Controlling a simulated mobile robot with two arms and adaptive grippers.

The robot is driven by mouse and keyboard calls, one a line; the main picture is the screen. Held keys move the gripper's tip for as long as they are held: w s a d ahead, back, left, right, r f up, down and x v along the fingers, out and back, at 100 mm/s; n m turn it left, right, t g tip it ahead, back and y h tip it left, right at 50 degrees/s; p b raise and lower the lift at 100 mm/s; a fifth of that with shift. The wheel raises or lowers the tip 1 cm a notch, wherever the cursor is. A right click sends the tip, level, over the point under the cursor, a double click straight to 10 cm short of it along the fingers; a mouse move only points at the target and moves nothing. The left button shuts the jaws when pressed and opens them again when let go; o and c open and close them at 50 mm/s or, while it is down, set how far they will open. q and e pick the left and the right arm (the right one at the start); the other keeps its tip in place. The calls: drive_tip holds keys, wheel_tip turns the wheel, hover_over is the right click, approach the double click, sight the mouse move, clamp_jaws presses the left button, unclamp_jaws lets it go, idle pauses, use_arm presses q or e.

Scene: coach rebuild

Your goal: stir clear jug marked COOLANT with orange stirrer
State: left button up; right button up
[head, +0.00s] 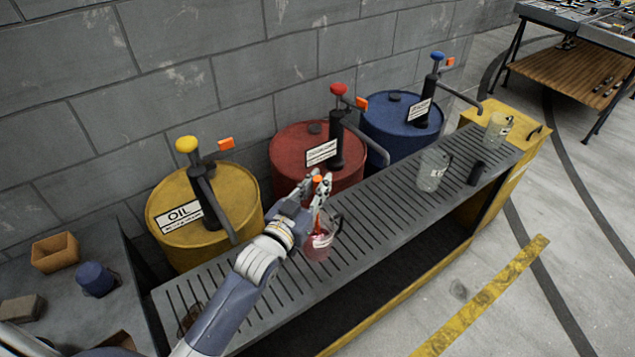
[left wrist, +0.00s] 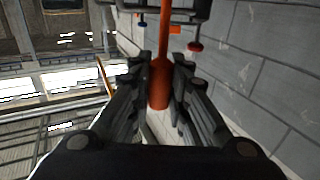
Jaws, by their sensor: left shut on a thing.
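The orange stirrer (head: 317,222) stands upright in a clear jug (head: 318,246) on the slatted grey bench. The jug holds red liquid and has a white label too small to read. My left gripper (head: 318,185) is shut on the stirrer's upper end, above the jug's rim. In the left wrist view, the stirrer's thick orange handle (left wrist: 160,88) sits between the two dark fingers. The stirrer's lower end is hard to make out in the liquid. My right gripper is out of view.
Two more clear jugs (head: 432,171) (head: 497,129) and a dark small cup (head: 476,173) stand farther right on the bench (head: 375,215). Behind it are yellow (head: 170,245), red (head: 290,150) and blue (head: 385,125) drums with pumps. The spout of the red drum's pump reaches over the bench.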

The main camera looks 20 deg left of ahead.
use_arm(q)
drive_tip(key=shift+f+b, duration=1.05)
drive_tip(key=shift+f, duration=0.9)
drive_tip(key=shift+f+b, duration=1.3)
drive_tip(key=shift+f, duration=0.75)
